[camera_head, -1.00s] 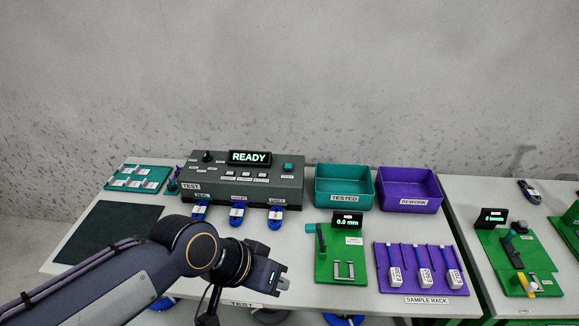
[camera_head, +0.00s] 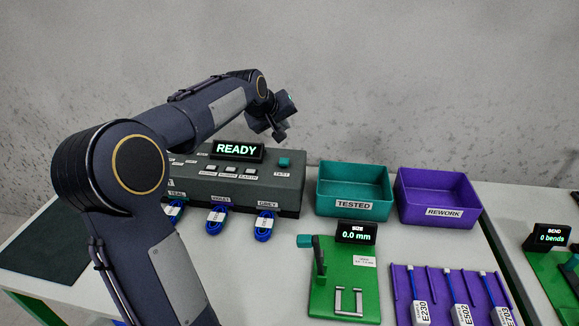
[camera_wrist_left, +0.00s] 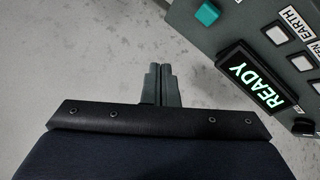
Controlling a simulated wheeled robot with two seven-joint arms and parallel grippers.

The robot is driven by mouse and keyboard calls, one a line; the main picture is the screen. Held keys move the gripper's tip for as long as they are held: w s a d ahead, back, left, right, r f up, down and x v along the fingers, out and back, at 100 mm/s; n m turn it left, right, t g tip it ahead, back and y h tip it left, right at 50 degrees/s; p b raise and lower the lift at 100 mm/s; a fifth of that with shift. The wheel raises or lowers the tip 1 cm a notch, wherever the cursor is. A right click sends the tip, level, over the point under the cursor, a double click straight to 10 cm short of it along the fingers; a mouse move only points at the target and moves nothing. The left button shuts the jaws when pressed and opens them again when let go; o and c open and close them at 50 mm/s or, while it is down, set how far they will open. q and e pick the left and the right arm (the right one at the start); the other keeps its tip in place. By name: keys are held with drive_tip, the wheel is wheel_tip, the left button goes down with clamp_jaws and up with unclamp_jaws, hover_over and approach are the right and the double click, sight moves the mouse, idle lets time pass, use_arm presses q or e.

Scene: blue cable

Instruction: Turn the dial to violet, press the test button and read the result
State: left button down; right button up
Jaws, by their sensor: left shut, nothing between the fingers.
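The grey test box (camera_head: 250,189) stands on the table, with a lit READY display (camera_head: 237,149) and a teal test button (camera_head: 284,162) at its right end. In the left wrist view the display (camera_wrist_left: 257,78) and teal button (camera_wrist_left: 207,14) show at the right. My left gripper (camera_head: 279,135) is raised above the back of the box, near the display's right end. In the left wrist view its fingers (camera_wrist_left: 160,68) are shut and empty, apart from the box. The dial is hidden behind my left arm in the head view. My right gripper is out of view.
Blue cables (camera_head: 217,220) lie in front of the box. A teal TESTED bin (camera_head: 353,207) and purple REWORK bin (camera_head: 444,212) stand to its right. A green size gauge (camera_head: 345,290) and purple sample rack (camera_head: 400,290) are nearer. A dark mat (camera_head: 40,245) lies left.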

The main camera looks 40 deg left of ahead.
use_arm(q)
drive_tip(key=shift+w+a+f, duration=0.25)
drive_tip(key=shift+w+a, duration=0.35)
drive_tip(key=shift+w, duration=0.05)
drive_tip(key=shift+f, duration=0.1)
drive_tip(key=b, duration=0.7)
hover_over(283, 162)
wheel_tip(283, 162, down, 8)
drive_tip(key=shift+s+r, duration=0.1)
drive_tip(key=shift+r, duration=0.1)
drive_tip(key=shift+f, duration=0.5)
drive_tip(key=shift+f+b, duration=0.15)
drive_tip(key=shift+b, duration=0.2)
idle(0.6)
drive_tip(key=shift+f, duration=0.25)
